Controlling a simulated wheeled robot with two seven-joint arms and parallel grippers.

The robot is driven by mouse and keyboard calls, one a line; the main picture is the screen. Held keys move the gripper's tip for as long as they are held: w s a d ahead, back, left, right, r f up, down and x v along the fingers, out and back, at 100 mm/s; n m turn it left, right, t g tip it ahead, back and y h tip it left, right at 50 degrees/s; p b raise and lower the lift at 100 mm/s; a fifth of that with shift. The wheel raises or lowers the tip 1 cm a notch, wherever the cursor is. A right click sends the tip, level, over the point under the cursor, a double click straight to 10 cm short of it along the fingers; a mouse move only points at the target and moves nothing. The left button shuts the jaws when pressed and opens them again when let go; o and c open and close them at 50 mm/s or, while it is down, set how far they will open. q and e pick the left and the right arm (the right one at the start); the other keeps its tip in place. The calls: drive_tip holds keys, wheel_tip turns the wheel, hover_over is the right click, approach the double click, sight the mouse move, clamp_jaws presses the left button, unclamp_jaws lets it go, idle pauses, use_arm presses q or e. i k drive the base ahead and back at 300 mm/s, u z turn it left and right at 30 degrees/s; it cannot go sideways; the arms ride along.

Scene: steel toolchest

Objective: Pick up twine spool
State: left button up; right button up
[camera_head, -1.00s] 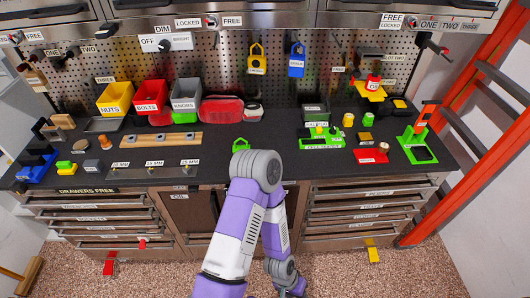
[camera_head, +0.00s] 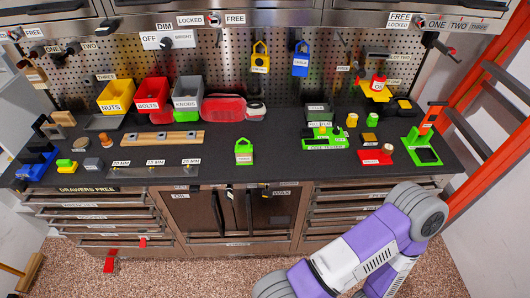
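I cannot make out the twine spool for certain. A small tan-topped cylinder (camera_head: 388,149) stands at the red plate (camera_head: 374,157) on the right of the black worktop, and it may be the spool. A purple and white arm of mine crosses the lower right, in front of the right drawers. Neither of my grippers shows, so I see nothing held.
The black worktop (camera_head: 285,170) has free room right of the green tag-shaped item (camera_head: 244,152). Yellow (camera_head: 115,97), red (camera_head: 152,92) and grey (camera_head: 187,97) bins stand at the back left. A green stand (camera_head: 421,148) is at the right, near the orange ladder (camera_head: 483,150).

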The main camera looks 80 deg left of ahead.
sight(244, 157)
drive_tip(key=i, duration=1.1)
drive_tip(key=u, duration=1.75)
